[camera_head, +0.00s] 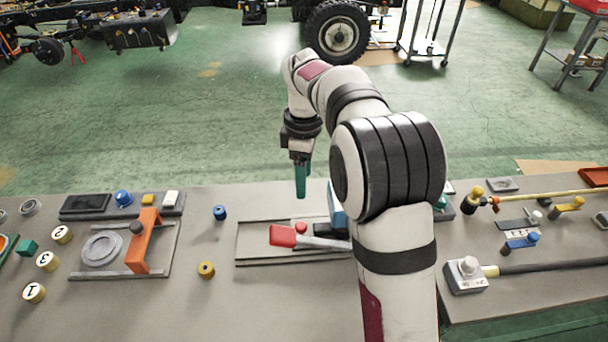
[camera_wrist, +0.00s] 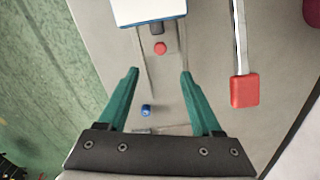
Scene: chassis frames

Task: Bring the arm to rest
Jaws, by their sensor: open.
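My gripper (camera_head: 301,180) hangs from my bent arm above the back part of the grey bench (camera_head: 215,300), near the middle of the head view. In the wrist view its two green fingers (camera_wrist: 157,85) stand wide apart with nothing between them. Below and beside it is a fixture with a red-ended lever (camera_head: 283,236) and a blue block, partly hidden by my arm. The red lever end also shows in the wrist view (camera_wrist: 244,91), right of the fingers. The fingers appear clear of the fixture.
An orange bracket (camera_head: 149,243) and round disc stand on the left of the bench. A blue knob (camera_head: 220,212) and a yellow knob (camera_head: 206,269) stand between the fixtures. More levers and a grey box (camera_head: 466,276) are at right. Green floor (camera_head: 180,130) lies behind the bench.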

